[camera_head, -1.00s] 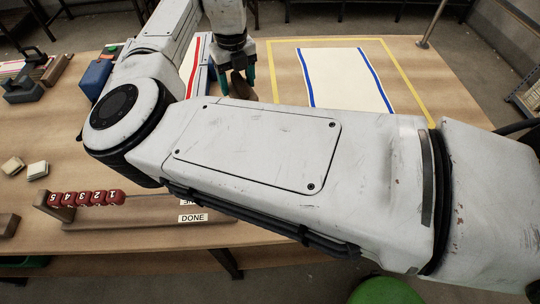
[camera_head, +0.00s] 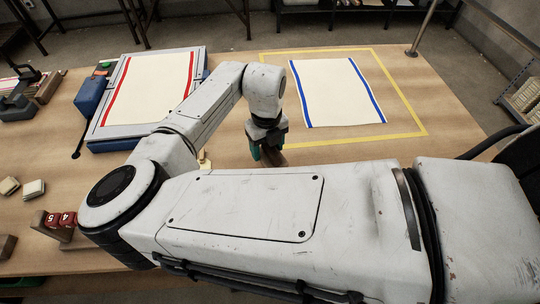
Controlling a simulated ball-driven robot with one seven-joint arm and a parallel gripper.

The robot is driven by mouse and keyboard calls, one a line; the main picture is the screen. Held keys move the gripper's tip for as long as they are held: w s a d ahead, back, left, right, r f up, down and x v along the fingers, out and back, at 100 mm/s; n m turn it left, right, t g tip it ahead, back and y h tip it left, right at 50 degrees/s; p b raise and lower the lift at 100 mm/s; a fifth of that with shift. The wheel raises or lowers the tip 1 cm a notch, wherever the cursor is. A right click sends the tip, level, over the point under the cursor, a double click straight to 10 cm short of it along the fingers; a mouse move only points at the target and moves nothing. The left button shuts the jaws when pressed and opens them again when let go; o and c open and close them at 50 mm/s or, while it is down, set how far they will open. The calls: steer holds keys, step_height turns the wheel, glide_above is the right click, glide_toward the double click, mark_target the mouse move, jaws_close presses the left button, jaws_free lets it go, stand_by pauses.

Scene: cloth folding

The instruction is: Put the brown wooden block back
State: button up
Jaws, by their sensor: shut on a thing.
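A cream cloth with blue edges (camera_head: 335,90) lies flat inside the yellow outline (camera_head: 405,95). A cream cloth with red edges (camera_head: 150,88) lies on a grey board (camera_head: 112,130) at left.

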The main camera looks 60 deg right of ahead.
mark_target(270, 158)
steer(key=shift+s+f, duration=0.35)
steer(key=shift+f, duration=0.05)
steer(key=shift+s+a+f+p, duration=0.15)
steer(key=shift+f+p, duration=0.3)
steer(key=shift+f, duration=1.3)
steer(key=shift+f, duration=0.1)
steer(key=o, duration=1.3)
step_height(270, 158, up, 12)
steer(key=shift+r+b, duration=0.15)
steer(key=shift+b, duration=0.45)
